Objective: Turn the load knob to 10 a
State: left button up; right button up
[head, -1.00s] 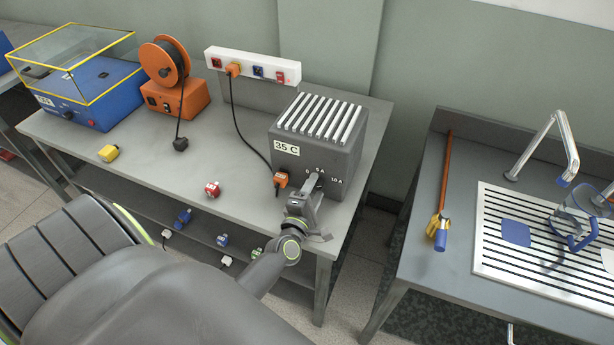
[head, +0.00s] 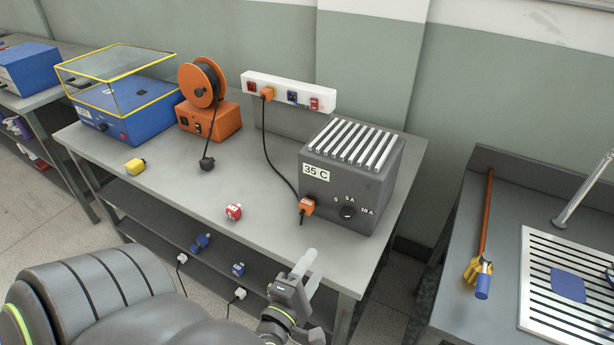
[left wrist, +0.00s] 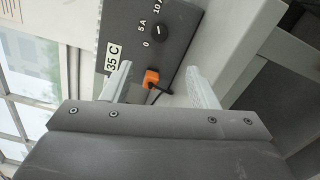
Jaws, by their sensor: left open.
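The dark load box (head: 350,172), labelled 35 C, stands on the right end of the bench. Its round black load knob (head: 348,212) is uncovered on the front face, with marks 0, 5 A and 10 A around it. The knob also shows in the left wrist view (left wrist: 158,32), with a short pale line on it. The line is too small to tell for sure which mark it points at. My left gripper (head: 309,269) is open and empty, in front of and below the knob, apart from it. My right gripper is not in view.
An orange plug (head: 307,206) with a black cable sits in the box's front, left of the knob. A red-and-white plug (head: 234,212) lies on the bench (head: 190,190). A cable reel (head: 204,90) and power strip (head: 288,92) stand behind. A sink counter is at the right.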

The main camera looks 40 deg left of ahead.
pick_arm(q)
jog(key=shift+b+v, duration=0.55)
jog(key=shift+v, duration=0.25)
jog(key=s+d+f+m+g+h, duration=0.1)
jog(key=s+f+m+g, duration=0.2)
jog(key=f, duration=0.7)
jog(key=s+f+m+g+h, duration=0.15)
jog(key=f+m, duration=0.35)
jog(key=f, duration=0.6)
jog(key=s+d+f+m+g+h, duration=0.1)
jog(key=f+m+g, duration=0.3)
jog(key=f, duration=0.6)
jog(key=s+a+f+m+g, duration=0.2)
jog(key=s+f+m+g, duration=0.2)
jog(key=s+f, duration=0.4)
jog(key=s+a+f+m+g, duration=0.2)
jog(key=s+f+m+g, duration=0.2)
jog(key=s, duration=0.9)
notch_tip(320, 180, down, 6)
jog(key=m, duration=0.3)
jog(key=shift+s+r, duration=0.2)
jog(key=shift+s, duration=0.2)
